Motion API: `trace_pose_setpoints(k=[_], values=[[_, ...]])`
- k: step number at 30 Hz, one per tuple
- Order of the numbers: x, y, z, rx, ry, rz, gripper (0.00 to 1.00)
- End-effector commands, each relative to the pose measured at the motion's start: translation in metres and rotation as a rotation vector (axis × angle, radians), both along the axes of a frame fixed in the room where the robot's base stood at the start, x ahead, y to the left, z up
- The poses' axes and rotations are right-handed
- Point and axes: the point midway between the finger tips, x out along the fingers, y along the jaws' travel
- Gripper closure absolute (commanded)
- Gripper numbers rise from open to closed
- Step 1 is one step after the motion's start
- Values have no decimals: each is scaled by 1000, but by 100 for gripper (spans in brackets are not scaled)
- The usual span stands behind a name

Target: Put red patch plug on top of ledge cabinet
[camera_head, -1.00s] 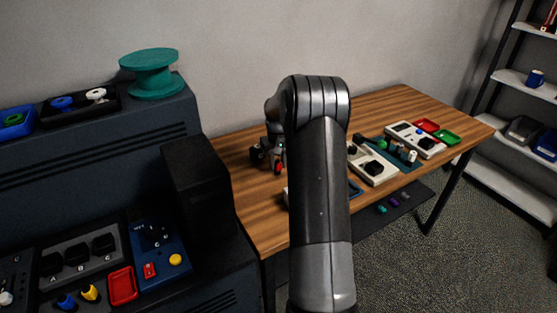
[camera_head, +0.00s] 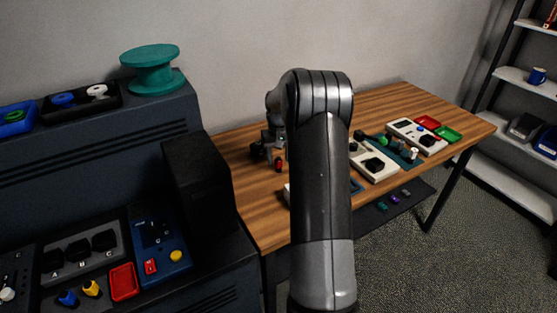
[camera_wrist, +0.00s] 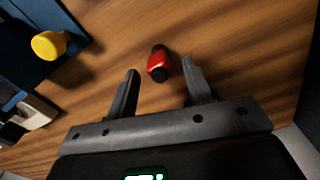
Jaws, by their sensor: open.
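The red patch plug (camera_head: 279,166) is a small red piece with black ends. It lies on the wooden table near its left end. In the wrist view the plug (camera_wrist: 158,64) appears between my fingertips, with a gap on each side. My gripper (camera_wrist: 160,68) is open and empty, pointing down at the table; in the head view my gripper (camera_head: 273,153) is small and partly hidden by my arm. The ledge cabinet (camera_head: 80,155) is the dark blue cabinet at the left, with a raised top.
A teal spool (camera_head: 153,72) and a black tray (camera_head: 82,103) occupy the cabinet top, with a little bare surface between them. A yellow knob (camera_wrist: 48,45) is left of my fingers.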

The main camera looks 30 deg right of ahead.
Motion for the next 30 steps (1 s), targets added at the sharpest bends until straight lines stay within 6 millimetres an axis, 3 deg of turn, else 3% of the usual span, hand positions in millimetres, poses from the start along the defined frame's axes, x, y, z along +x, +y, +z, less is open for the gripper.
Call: trace_pose_setpoints(k=[9,19,23,30], values=[[0,8,65,-1,-2,1,53],[-4,17,102,-7,-10,8,53],[-18,42,129,-25,-39,29,53],[-70,107,187,-64,-120,81,53]])
